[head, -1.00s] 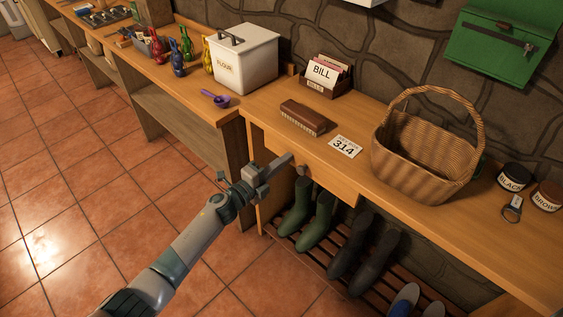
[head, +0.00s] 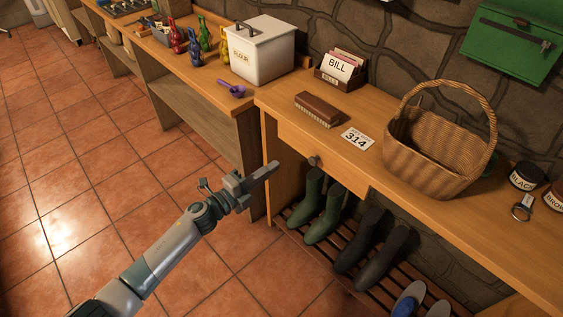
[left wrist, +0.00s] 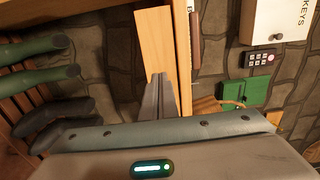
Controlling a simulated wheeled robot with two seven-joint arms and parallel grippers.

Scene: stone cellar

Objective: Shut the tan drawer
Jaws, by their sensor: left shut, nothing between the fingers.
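In the left wrist view the tan drawer front (left wrist: 155,42) shows beyond the fingertips. My right gripper is in neither view.
Green boots (head: 326,212) and dark boots (head: 378,250) stand on a slatted rack below the drawer. On the bench top (head: 275,98) are a brush (head: 319,109), a 314 card (head: 357,139), a wicker basket (head: 430,165) and a flour bin (head: 262,50). The tiled floor at left is clear.

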